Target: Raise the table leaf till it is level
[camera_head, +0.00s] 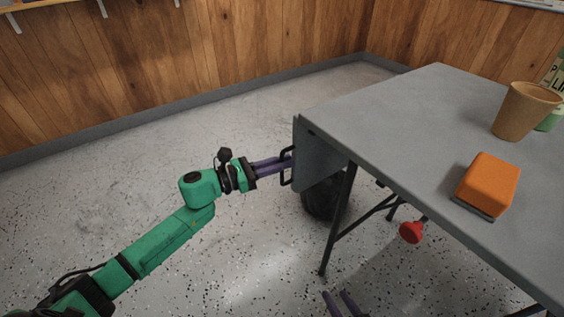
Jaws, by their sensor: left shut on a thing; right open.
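The grey table (425,120) stands at the right. Its leaf (320,152) hangs down steeply from the table's left edge, not level with the top. A black handle (285,178) is on the leaf's outer face. My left gripper (288,163), with purple fingers on a green arm, is shut on the handle. The fingers hide part of it. My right gripper (343,302) shows only its two purple fingertips at the bottom edge, apart and empty, low in front of the table.
An orange block-like item (488,183) and a tan cup (523,110) stand on the tabletop, with a green item (550,120) behind the cup. A dark bin (322,200) and a red-ended item (411,232) are below. The floor at left is clear.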

